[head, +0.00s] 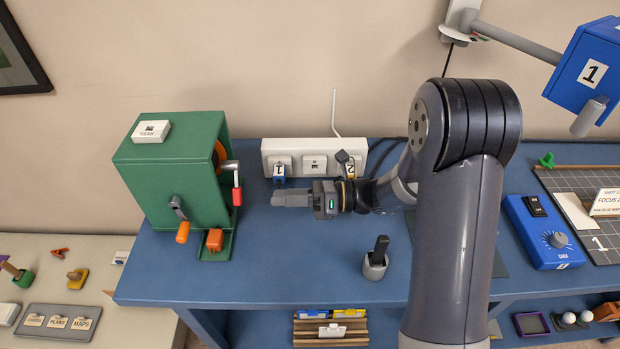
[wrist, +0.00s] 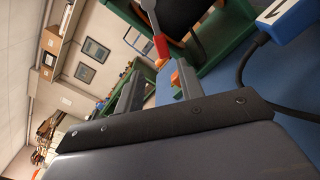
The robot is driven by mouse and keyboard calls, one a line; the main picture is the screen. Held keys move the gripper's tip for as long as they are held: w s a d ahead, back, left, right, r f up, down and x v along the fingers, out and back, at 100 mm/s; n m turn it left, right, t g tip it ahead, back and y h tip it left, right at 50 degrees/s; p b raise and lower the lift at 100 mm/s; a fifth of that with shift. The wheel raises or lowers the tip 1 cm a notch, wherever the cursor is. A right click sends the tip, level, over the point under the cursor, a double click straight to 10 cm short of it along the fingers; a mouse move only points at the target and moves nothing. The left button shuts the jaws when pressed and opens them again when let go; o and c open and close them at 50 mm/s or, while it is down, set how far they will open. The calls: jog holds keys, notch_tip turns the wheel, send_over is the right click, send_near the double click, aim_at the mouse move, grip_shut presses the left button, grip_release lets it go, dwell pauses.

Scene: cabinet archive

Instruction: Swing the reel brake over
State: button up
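A green reel housing (head: 175,170) stands on the blue bench at the left. A lever with a red grip (head: 237,191) hangs from a grey shaft on its right side; I take it for the reel brake. The red grip (wrist: 161,46) also shows in the wrist view, beyond the fingers. My gripper (head: 276,199) points left toward the lever, a short gap to its right, touching nothing. In the wrist view my gripper's fingers (wrist: 158,80) stand apart with nothing between them. An orange-handled crank (head: 182,231) is on the housing's front.
An orange block (head: 215,239) sits on the housing's green foot. A white socket strip (head: 314,157) with plugs stands behind my gripper. A grey holder (head: 375,266) with a black-handled item stands in front. A blue control box (head: 541,232) is at the right. Bench left-front is clear.

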jog(key=a+b, duration=0.1)
jog(key=a, duration=0.6)
jog(key=shift+s+a, duration=0.15)
jog(key=shift+a, duration=0.25)
jog(key=shift+a, duration=0.25)
jog(key=shift+c, duration=0.6)
jog(key=c, duration=0.6)
jog(key=shift+r, duration=0.1)
jog(key=shift+c, duration=0.2)
